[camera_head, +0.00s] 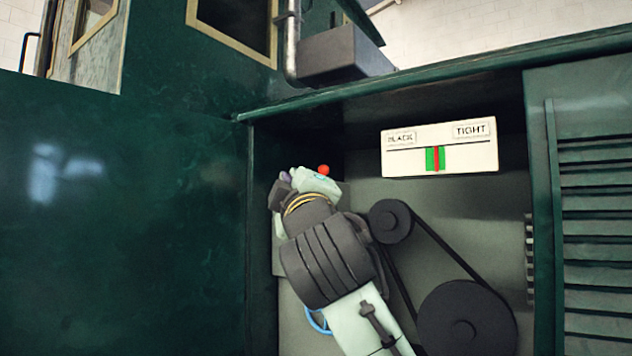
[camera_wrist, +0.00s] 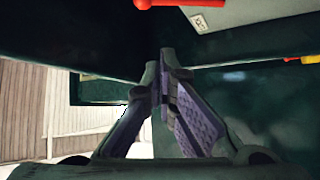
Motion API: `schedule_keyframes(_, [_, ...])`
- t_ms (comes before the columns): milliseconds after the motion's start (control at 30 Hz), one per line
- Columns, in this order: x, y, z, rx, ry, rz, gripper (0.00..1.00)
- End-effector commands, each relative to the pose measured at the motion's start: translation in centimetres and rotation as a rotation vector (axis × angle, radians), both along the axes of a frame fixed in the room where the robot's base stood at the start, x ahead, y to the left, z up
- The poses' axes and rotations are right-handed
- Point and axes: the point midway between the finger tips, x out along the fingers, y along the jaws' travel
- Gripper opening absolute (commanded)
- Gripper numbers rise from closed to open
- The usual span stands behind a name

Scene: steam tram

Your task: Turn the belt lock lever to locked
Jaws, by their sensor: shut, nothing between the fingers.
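A small red knob (camera_head: 323,170) shows just beyond my wrist in the head view; it is likely the end of the belt lock lever. In the wrist view a red bar (camera_wrist: 160,3) with a rounded end crosses the top edge, with a small pale label plate (camera_wrist: 211,22) beside it. Its lettering is too small to read. My gripper (camera_wrist: 160,58) is shut and empty, its fingertips below the red bar in the picture and apart from it. In the head view my arm covers most of the lever area and the fingers are mostly hidden, so the lever's setting cannot be told.
A white gauge (camera_head: 400,163) marked SLACK and TIGHT has its red pointer inside the green band. A dark belt joins a small pulley (camera_head: 391,221) and a large pulley (camera_head: 465,320) right of my arm. A blue ring (camera_head: 316,322) shows below. Green walls flank the recess.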

Motion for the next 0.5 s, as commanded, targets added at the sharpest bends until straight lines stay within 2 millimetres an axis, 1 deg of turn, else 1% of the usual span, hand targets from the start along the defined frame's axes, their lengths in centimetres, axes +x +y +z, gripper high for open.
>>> schedule_keyframes(33, [0.7,0.2,0.6,0.001,0.001,0.001,0.0])
schedule_keyframes(433, [8.3,1.4,4.0,0.002,0.002,-0.001,0.0])
schedule_keyframes(500, [7.7,0.1,3.0,0.003,-0.001,-0.003,0.0])
